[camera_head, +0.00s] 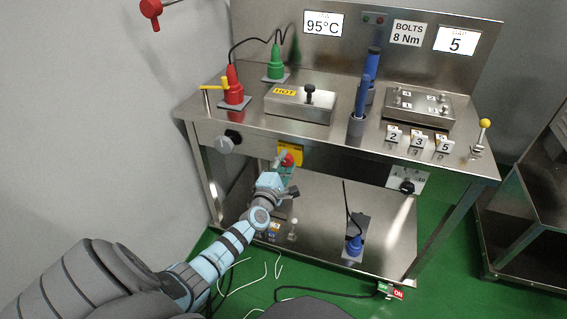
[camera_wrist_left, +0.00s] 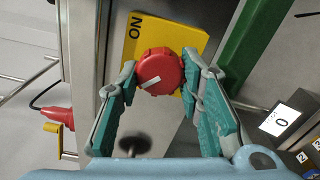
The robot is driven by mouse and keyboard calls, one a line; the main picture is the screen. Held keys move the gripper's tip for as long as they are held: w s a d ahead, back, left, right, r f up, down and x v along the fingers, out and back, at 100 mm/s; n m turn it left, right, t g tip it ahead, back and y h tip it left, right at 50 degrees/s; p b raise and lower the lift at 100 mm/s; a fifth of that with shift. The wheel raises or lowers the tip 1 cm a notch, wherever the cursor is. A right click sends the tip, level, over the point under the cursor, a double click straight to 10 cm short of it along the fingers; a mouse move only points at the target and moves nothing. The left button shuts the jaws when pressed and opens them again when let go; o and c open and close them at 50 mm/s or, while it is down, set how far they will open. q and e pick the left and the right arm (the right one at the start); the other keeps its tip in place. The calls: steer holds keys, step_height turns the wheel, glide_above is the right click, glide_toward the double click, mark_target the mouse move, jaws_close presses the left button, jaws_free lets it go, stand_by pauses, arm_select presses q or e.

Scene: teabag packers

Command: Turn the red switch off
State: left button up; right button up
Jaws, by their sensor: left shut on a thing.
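The red switch (camera_head: 287,160) is a round knob on a yellow plate (camera_head: 296,149) under the front edge of the steel bench. In the left wrist view the red knob (camera_wrist_left: 160,70) carries a short white mark, and the yellow plate (camera_wrist_left: 189,34) shows the word ON near one edge. My left gripper (camera_head: 283,167) is at the knob. In the left wrist view its teal fingers (camera_wrist_left: 161,82) are on either side of the knob, shut on it. The rest of the plate's lettering is hidden or out of view. My right gripper is not in view.
The bench top holds a red plug (camera_head: 233,88), a green plug (camera_head: 275,65) and a HOT-labelled box (camera_head: 300,106). A blue plug (camera_head: 354,246) stands on the lower shelf. Cables lie on the green floor.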

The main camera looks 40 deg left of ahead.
arm_select(q)
steer(key=shift+f, duration=0.1)
steer(key=o, duration=1.2)
steer(key=shift+c, duration=0.2)
steer(key=v, duration=1.2)
